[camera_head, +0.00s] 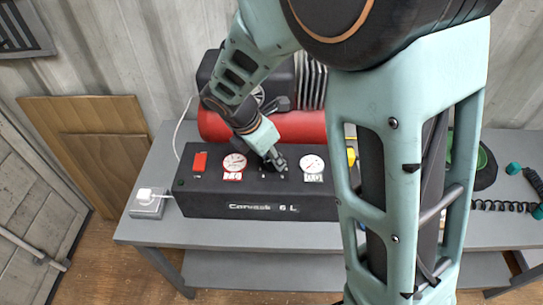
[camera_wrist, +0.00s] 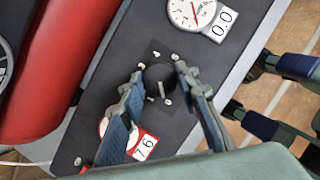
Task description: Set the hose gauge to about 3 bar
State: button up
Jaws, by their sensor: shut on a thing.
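The black compressor panel (camera_head: 240,205) lies on a grey table. The gauge with the white readout (camera_head: 312,165), likely the hose gauge, is at the panel's right; in the wrist view that gauge (camera_wrist: 193,10) reads 0.0. The gauge with the red-framed readout (camera_head: 234,163) is at the left; its readout (camera_wrist: 143,147) reads 7.6 in the wrist view, with its dial partly behind a finger. A black round knob (camera_wrist: 158,77) with a light pointer mark sits between the gauges. My gripper (camera_wrist: 157,82) is shut on this knob, one finger on each side; it also shows in the head view (camera_head: 275,160).
A red switch (camera_head: 200,161) is at the panel's left, and a red tank (camera_head: 300,127) lies behind the panel. A white plug box (camera_head: 147,203) stands at the table's left. A coiled hose (camera_head: 500,206) lies at the right. My arm hides the table's middle right.

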jog(key=shift+m, duration=0.3)
jog(key=m+g+p, duration=0.1)
jog(key=m, duration=0.2)
jog(key=m+g+h+p, duration=0.1)
jog(key=m, duration=0.2)
jog(key=shift+w, duration=0.2)
jog(key=m+g, duration=0.1)
jog(key=m, duration=0.2)
jog(key=m+g+p, duration=0.1)
jog(key=m, duration=0.2)
jog(key=shift+w+m+g, duration=0.2)
jog(key=shift+m+g, duration=0.2)
jog(key=m+g, duration=0.1)
jog(key=m, duration=0.2)
jog(key=shift+m+y, duration=0.3)
jog(key=shift+y, duration=0.1)
jog(key=m+g+y, duration=0.1)
jog(key=m, duration=0.2)
jog(key=shift+w+d+m, duration=0.1)
jog(key=shift+w+m, duration=0.05)
jog(key=shift+m, duration=0.15)
jog(key=m+y, duration=0.1)
jog(key=m, duration=0.2)
jog(key=m+y, duration=0.1)
jog(key=m, duration=0.2)
jog(key=shift+d+g, duration=0.15)
jog(key=shift+g, duration=0.15)
jog(key=shift+y, duration=0.3)
jog(key=o, duration=1.2)
jog(key=shift+c, duration=0.2)
